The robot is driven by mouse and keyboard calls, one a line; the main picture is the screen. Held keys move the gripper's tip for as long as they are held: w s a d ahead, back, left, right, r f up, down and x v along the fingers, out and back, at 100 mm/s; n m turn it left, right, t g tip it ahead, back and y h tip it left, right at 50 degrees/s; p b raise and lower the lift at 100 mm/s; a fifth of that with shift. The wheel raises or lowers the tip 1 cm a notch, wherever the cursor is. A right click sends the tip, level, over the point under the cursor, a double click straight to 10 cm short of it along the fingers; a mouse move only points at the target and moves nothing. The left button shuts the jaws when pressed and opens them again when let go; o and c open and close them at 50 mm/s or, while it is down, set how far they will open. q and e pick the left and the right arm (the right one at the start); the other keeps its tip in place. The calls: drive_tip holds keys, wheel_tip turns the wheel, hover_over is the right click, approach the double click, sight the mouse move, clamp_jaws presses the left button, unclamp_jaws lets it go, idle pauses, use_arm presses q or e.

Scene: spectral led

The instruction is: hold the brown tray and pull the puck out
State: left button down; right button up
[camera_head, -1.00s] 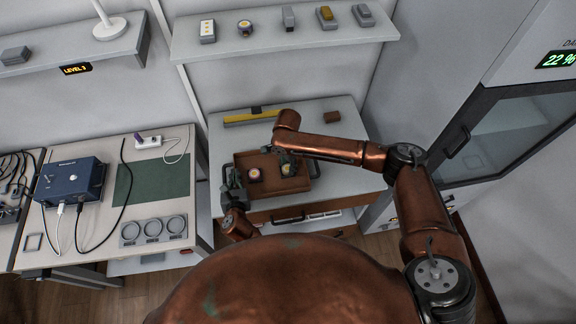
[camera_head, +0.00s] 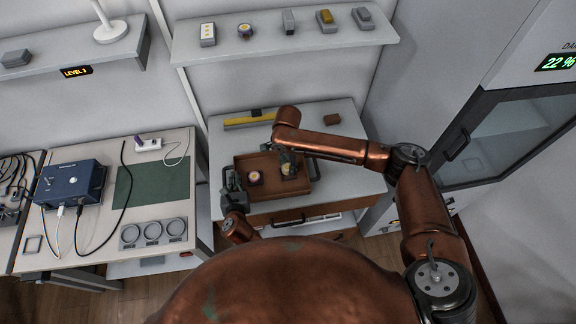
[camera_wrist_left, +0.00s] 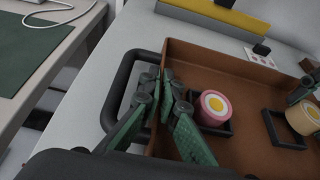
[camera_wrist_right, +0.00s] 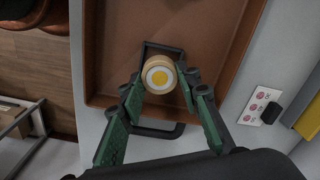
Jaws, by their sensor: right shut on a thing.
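The brown tray (camera_head: 240,160) sits on the grey worktop. A pink puck with a white and yellow top (camera_wrist_left: 214,106) stands in a black square holder at the tray's left. A tan puck with a white and yellow top (camera_wrist_right: 159,75) is between the fingertips of my right gripper (camera_wrist_right: 160,82), which is shut on it. In the left wrist view the tan puck (camera_wrist_left: 305,118) shows offset from its black holder (camera_wrist_left: 283,131), and looks raised. My left gripper (camera_wrist_left: 165,85) has its fingers on both sides of the tray's left wall, tips closed on it, beside the black handle.
A yellow bar (camera_head: 249,122) and a small brown block (camera_head: 332,119) lie behind the tray. A shelf (camera_head: 280,42) with several small items is above. A bench with a blue box (camera_head: 70,182) is at the left, and a glass-doored cabinet (camera_head: 500,135) at the right.

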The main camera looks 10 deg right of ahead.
idle(0.4)
use_arm(q)
drive_tip(key=c, duration=2.1)
unclamp_jaws()
drive_tip(key=v, duration=1.2)
drive_tip(key=shift+r, duration=0.1)
